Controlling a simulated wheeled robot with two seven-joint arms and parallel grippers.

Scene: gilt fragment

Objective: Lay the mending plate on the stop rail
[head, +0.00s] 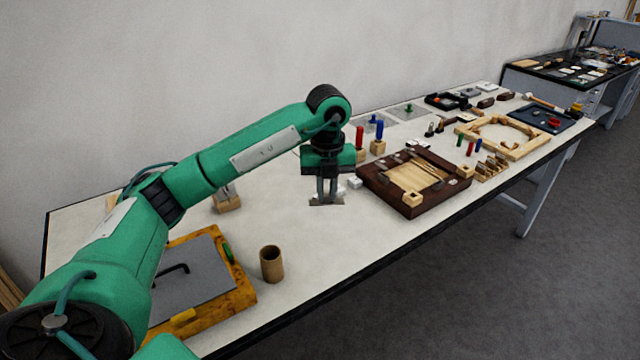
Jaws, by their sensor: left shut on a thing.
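My left gripper (328,193) reaches in from the left, pointing down over the middle of the white bench. It is shut on a small thin grey metal piece, which looks like the mending plate (326,203). The plate is at the fingertips, low over the bench top; I cannot tell whether it touches the surface. The fingers hide part of it. I cannot pick out the stop rail with certainty among the wooden parts to the right. My right gripper is not in view.
A dark brown framed box (375,190) stands just right of the gripper. A brown cup (271,264) and a yellow wooden case (235,298) are nearer me. A pale wooden frame (535,147) lies farther right. Bare bench top (340,240) lies in front of the gripper.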

